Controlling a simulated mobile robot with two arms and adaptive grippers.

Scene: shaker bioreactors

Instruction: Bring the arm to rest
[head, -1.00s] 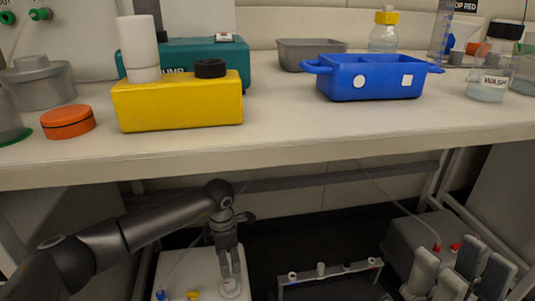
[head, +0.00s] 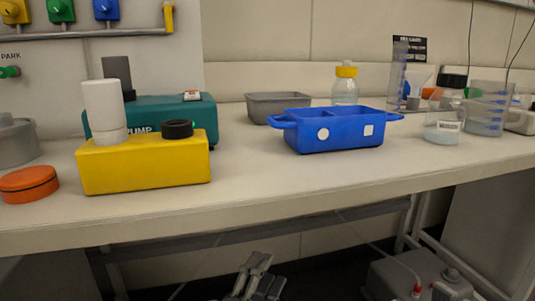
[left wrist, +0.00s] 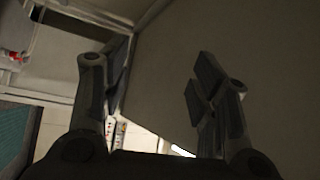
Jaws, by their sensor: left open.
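My left gripper (head: 256,277) shows at the bottom edge of the head view, below the front edge of the bench (head: 330,199). Its grey fingers point up and most of its arm is cut off by the frame. In the left wrist view the two fingers of this gripper (left wrist: 160,85) stand wide apart with nothing between them. A plain dark surface lies beyond them. My right gripper is not in view.
On the bench stand a yellow block (head: 145,166), a teal pump (head: 200,113), an orange lid (head: 28,184), a blue tray (head: 335,139), a grey bin (head: 270,106) and several bottles and beakers at the right. Grey equipment (head: 425,275) sits under the bench at right.

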